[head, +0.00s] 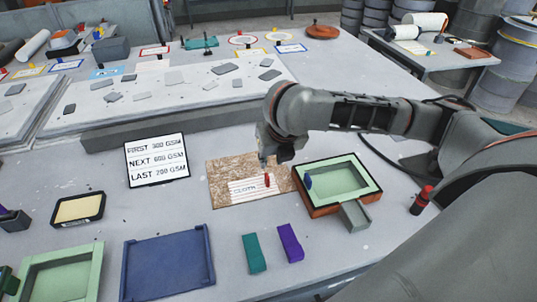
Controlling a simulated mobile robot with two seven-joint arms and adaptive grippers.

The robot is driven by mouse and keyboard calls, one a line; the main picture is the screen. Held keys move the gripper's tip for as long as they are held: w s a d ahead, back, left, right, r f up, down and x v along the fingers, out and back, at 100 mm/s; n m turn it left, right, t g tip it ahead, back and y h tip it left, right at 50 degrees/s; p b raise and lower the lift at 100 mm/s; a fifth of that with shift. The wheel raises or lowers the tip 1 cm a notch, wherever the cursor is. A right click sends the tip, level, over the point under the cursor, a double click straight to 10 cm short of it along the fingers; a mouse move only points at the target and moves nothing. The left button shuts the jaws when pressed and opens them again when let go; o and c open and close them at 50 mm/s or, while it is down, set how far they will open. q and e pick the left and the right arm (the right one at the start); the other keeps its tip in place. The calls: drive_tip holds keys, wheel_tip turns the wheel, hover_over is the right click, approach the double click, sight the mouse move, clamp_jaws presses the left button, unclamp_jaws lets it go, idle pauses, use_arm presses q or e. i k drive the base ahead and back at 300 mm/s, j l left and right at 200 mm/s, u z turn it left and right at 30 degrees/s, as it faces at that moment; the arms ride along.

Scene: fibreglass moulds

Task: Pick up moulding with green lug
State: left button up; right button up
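A pale green tray-shaped piece (93,272) lies at the lower left, with a dark green block (8,281) at its left side, cut by the picture edge. I cannot tell whether that block is a lug on it. A second pale green moulding (340,178) sits in a brown mould with a dark rim, right of centre; a blue lug (308,180) stands at its left side. My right gripper (268,160) points down over the chipboard, left of that mould. Its fingers are small and partly hidden, so their opening is unclear. My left gripper is not in view.
A chipboard sheet (222,185) bears a CLOTH label and a red peg (267,180). A blue tray (168,262), teal block (254,253) and purple block (290,243) lie in front. A lettered sign (157,160) stands behind. A red-topped bottle (421,199) stands right.

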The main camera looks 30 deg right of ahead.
sight(76, 279)
drive_tip(key=k+j, duration=0.2)
drive_tip(key=k, duration=0.3)
drive_tip(key=k+j, duration=0.15)
drive_tip(key=k, duration=0.3)
